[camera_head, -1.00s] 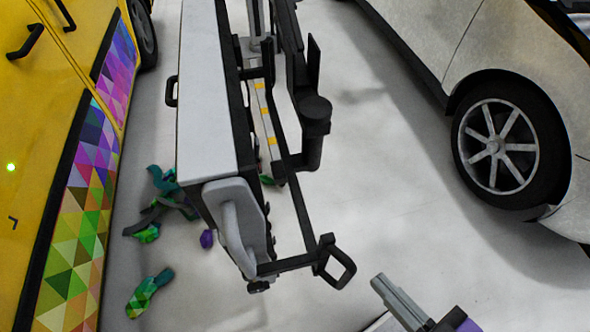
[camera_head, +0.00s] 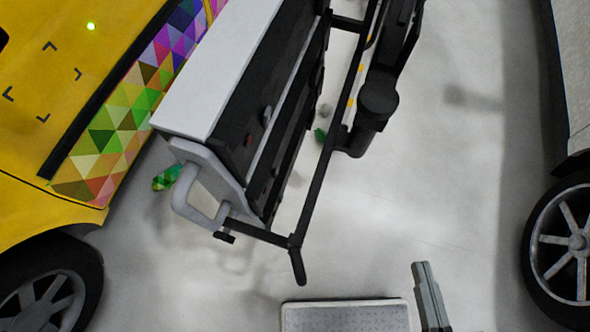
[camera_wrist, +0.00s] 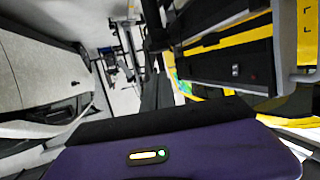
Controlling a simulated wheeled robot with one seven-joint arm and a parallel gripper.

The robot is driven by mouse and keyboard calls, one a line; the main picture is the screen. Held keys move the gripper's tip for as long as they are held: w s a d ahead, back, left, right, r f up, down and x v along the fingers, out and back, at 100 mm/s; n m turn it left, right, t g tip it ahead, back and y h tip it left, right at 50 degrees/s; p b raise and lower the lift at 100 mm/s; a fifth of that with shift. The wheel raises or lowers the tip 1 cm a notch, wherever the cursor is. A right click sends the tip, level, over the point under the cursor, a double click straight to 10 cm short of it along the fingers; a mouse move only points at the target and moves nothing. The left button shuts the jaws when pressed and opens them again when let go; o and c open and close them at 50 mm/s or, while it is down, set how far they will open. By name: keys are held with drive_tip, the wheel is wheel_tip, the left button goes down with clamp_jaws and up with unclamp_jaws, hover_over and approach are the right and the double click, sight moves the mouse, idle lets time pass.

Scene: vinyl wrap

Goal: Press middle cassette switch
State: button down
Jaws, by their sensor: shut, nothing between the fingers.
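The printer-like machine, with a pale top (camera_head: 215,75) and a dark side panel (camera_head: 240,120), stands left of centre in the head view. Small switch-like parts, one red (camera_head: 248,140) and one grey (camera_head: 267,113), are on that panel. The wrist view shows the dark panel (camera_wrist: 205,66) at upper right, with a small pale switch (camera_wrist: 235,70) on it. I cannot tell which is the middle cassette switch. My gripper (camera_head: 421,266) is at the lower right of the head view, its grey fingers together and empty, well apart from the machine.
A black frame with a handle (camera_head: 298,265) juts from the machine. A yellow vehicle (camera_head: 70,80) with a patterned wrap is at left, and a pale car's wheel (camera_head: 570,245) at right. A grey treaded plate (camera_head: 345,316) is at the bottom. Clear floor (camera_head: 450,170) lies between.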

drive_tip(key=w+a+f+m+g+y+b, duration=0.1)
drive_tip(key=w+f+m+g+b, duration=0.1)
drive_tip(key=f, duration=0.9)
drive_tip(key=w+a+f+m+g+y+b, duration=0.1)
drive_tip(key=w+f+m+g+y, duration=0.15)
drive_tip(key=f, duration=0.95)
drive_tip(key=w+a+f+m+g+y+b, duration=0.1)
drive_tip(key=a+f+m+g+b, duration=0.15)
drive_tip(key=f, duration=0.85)
drive_tip(key=w+a+y+b, duration=0.2)
drive_tip(key=w+a+y, duration=0.2)
drive_tip(key=w+y, duration=0.3)
drive_tip(key=w+d+r+n+g+y+b, duration=0.1)
drive_tip(key=w+r+n+y, duration=0.2)
drive_tip(key=w+r+y, duration=0.4)
wheel_tip(320, 180, up, 5)
drive_tip(key=shift+w+f+b, duration=0.1)
drive_tip(key=shift+w+b, duration=0.25)
drive_tip(key=shift+w, duration=0.25)
